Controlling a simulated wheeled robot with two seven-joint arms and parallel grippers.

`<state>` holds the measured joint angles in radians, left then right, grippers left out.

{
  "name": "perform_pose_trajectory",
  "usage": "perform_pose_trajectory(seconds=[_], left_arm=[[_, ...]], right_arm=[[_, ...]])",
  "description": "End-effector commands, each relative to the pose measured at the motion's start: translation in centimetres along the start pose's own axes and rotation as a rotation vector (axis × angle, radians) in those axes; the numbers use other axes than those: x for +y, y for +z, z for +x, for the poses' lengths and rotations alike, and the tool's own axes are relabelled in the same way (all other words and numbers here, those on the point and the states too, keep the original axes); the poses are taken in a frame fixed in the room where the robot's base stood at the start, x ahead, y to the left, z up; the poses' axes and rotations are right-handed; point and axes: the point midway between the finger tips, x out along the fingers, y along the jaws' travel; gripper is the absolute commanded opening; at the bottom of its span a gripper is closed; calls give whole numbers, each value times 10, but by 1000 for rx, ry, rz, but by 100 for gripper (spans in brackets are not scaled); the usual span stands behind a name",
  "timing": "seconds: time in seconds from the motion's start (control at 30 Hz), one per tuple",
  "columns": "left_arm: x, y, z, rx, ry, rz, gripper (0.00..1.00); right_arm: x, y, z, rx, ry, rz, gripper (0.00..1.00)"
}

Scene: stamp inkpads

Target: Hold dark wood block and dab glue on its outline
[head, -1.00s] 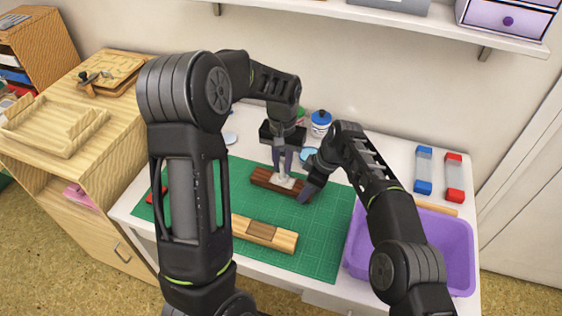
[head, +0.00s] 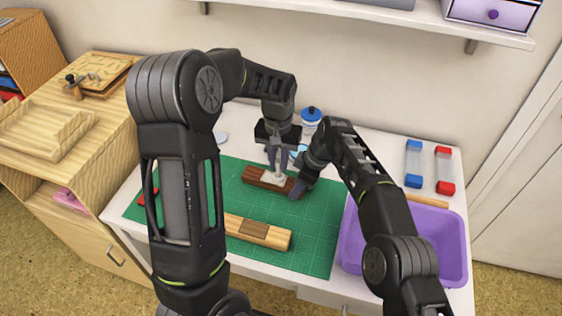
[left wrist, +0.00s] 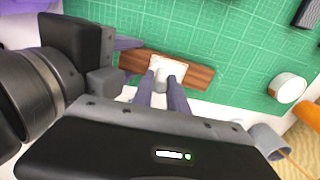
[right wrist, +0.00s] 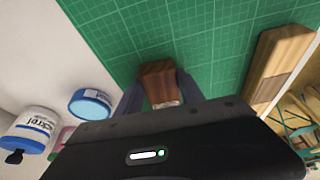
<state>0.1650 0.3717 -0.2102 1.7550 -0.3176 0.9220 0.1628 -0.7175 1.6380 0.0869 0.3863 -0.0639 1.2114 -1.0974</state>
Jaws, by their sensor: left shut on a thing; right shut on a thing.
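The dark wood block (head: 256,177) lies across the green cutting mat; it also shows in the left wrist view (left wrist: 197,75). My right gripper (head: 303,183) is shut on its right end, and that end shows between the fingers in the right wrist view (right wrist: 157,80). My left gripper (head: 279,158) points down over the block, shut on a small pale tool (head: 279,172). A pale patch (left wrist: 158,64) shows on the block below the left fingers. I cannot tell whether the tool touches the block or whether the patch is glue.
A light wood block (head: 273,236) with a brown middle lies nearer on the mat (head: 310,220). A purple bin (head: 455,245) stands at right. Red and blue-ended clear pieces (head: 414,163) lie behind it. A blue-capped jar (head: 311,118) stands behind my grippers.

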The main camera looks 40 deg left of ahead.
Motion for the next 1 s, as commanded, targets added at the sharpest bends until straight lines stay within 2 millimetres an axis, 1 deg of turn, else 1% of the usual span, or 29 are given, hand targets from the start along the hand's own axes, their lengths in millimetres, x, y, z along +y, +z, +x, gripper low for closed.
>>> perform_pose_trajectory(seconds=[0.2, 0.63, 0.9, 1.0], left_arm=[[-14, -1, 0, 1, 0, 0, 0], [-18, -1, 1, 1, 0, 0, 0], [-35, -2, 2, 0, 0, -3, 0], [-38, -2, 2, -1, -1, -1, 0]], right_arm=[[0, 0, 0, 0, 0, 0, 10], [0, 0, 0, 0, 0, 0, 10], [0, 0, 0, 0, 0, 0, 10], [0, 0, 0, 0, 0, 0, 10]])
